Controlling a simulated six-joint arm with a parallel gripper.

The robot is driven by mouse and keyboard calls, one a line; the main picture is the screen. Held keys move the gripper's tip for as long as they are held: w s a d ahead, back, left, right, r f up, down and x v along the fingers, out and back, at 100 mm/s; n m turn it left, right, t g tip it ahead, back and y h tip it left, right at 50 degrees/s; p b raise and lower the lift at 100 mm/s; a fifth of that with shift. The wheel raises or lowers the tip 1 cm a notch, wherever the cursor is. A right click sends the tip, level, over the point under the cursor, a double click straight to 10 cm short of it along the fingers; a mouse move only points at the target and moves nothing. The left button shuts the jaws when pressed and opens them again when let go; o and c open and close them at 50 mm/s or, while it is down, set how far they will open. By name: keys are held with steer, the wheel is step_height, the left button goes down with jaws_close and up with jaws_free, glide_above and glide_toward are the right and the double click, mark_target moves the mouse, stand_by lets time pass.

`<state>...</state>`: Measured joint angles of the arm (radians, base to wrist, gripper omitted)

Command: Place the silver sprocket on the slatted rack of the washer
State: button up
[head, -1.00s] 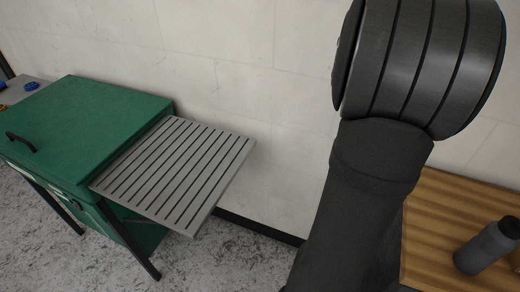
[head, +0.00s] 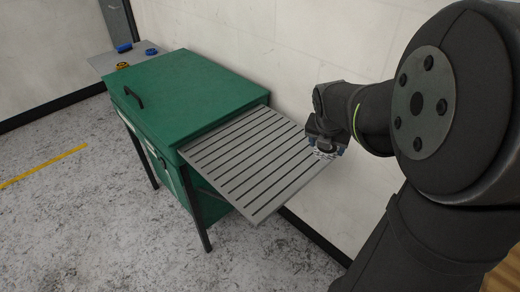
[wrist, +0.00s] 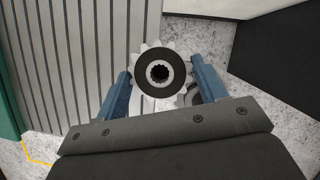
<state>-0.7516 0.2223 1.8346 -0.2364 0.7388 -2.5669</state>
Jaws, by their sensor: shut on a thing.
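The silver sprocket (wrist: 148,60) is a toothed disc with a dark hub and a splined centre hole. My gripper (wrist: 160,82) is shut on it, with a blue finger on each side. In the head view my gripper (head: 326,142) is by the right edge of the slatted rack, with the sprocket (head: 324,154) small beneath it. The slatted rack (head: 250,160) is a grey shelf with dark slots, jutting from the green washer (head: 185,95). In the wrist view the rack (wrist: 85,50) lies left of the sprocket, with bare floor below the sprocket.
The white wall (head: 260,50) runs close behind the rack. Speckled floor (head: 90,220) lies open in front. A wooden top (head: 503,277) shows at the lower right.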

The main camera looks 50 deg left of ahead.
steer(key=s+a, duration=0.2)
steer(key=a, duration=0.1)
glide_above(277, 165)
steer(key=s, duration=0.2)
steer(key=shift+n, duration=0.4)
steer(key=f, duration=0.7)
steer(key=shift+w+d, duration=0.25)
steer(key=shift+d, duration=0.05)
steer(key=shift+f, duration=1.95)
steer(key=shift+f, duration=0.1)
steer(key=shift+f, duration=0.1)
steer(key=o, duration=1.3)
steer(key=shift+c, duration=0.2)
steer(key=v, duration=1.2)
steer(key=shift+d, duration=0.2)
